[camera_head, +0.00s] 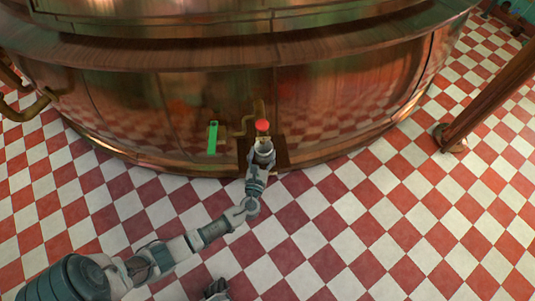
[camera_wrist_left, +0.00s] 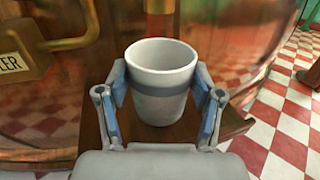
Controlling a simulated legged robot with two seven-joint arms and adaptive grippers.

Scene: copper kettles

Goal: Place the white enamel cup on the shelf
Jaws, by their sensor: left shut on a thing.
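The white enamel cup (camera_wrist_left: 160,92) is upright between the fingers of my left gripper (camera_wrist_left: 160,100) in the left wrist view. The gripper is shut on its sides; its rim is clear and its inside looks empty. The brown wooden shelf (camera_wrist_left: 94,132) lies under the cup, against the copper kettle. I cannot tell whether the cup's base touches it. In the head view my left gripper (camera_head: 262,153) is over the shelf (camera_head: 283,153), hiding part of it. A dark grey part (camera_head: 215,289) at the bottom edge may be my right gripper; its jaws are unclear.
The big copper kettle (camera_head: 190,100) curves behind the shelf. A brass pipe (camera_head: 240,130) and a red knob (camera_head: 262,125) are close by the gripper. A green gauge strip (camera_head: 212,138) is to the left. A brown post (camera_head: 490,100) stands at right. The checkered floor is open.

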